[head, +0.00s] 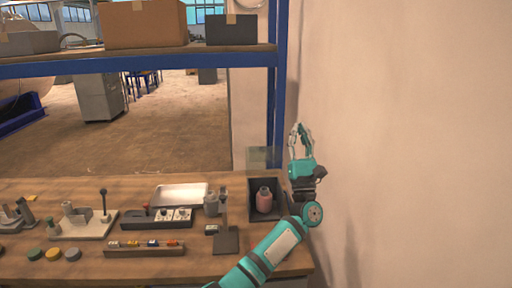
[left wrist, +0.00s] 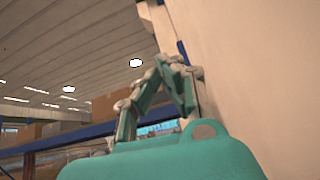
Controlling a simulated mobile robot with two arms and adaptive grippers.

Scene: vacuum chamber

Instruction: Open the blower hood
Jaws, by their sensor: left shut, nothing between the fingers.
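A dark open-topped box (head: 283,212) stands at the right end of the wooden bench, with a pink bottle (head: 264,202) inside. A clear greenish panel (head: 262,157) stands upright at its back edge; it looks like the blower hood, raised, with the box uncovered. My left gripper (head: 299,127) is shut and empty, pointing up, to the right of the panel and near the wall. No contact with the panel shows. In the left wrist view its fingers (left wrist: 172,62) meet at the tips with nothing between them. My right gripper is not in view.
A plain wall (head: 400,140) rises close on the right. A blue post (head: 280,90) carries a shelf with cardboard boxes (head: 145,23) above. A metal tray (head: 180,196), a switch block (head: 158,219) and small fixtures cover the bench (head: 205,265).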

